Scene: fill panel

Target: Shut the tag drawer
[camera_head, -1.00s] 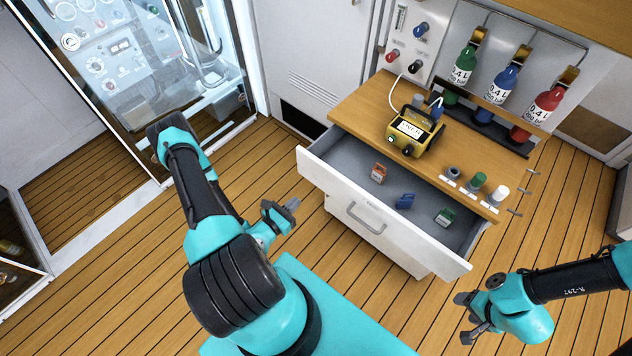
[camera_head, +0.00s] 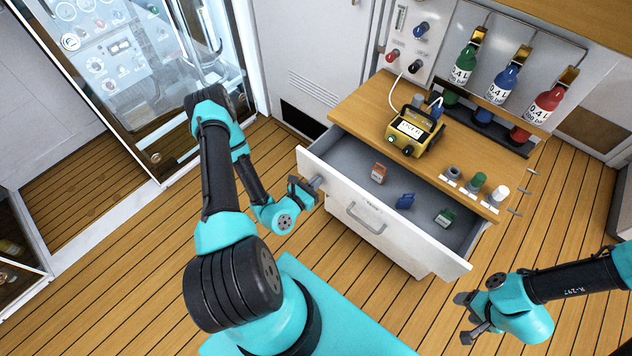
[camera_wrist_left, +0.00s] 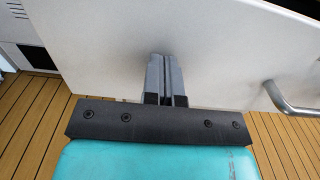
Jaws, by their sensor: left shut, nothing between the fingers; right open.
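The tag drawer (camera_head: 344,199) is the white top drawer of the wooden-topped cabinet and stands open. Inside it lie a red tag (camera_head: 378,173), a blue tag (camera_head: 405,201) and a green tag (camera_head: 445,217). Its grey bar handle (camera_head: 366,218) is on the front face, and shows at the right in the left wrist view (camera_wrist_left: 290,102). My left gripper (camera_head: 316,182) is shut and empty, its tips at the left part of the drawer front. In the left wrist view the fingertips (camera_wrist_left: 166,62) look touching or very near that face. My right gripper (camera_head: 467,318) is open and empty, right of the drawer.
On the cabinet top (camera_head: 365,103) stand a yellow meter (camera_head: 413,131) and several caps at the right edge. Green, blue and red bottles (camera_head: 502,84) hang behind. A glass-doored cabinet (camera_head: 120,70) is at the left.

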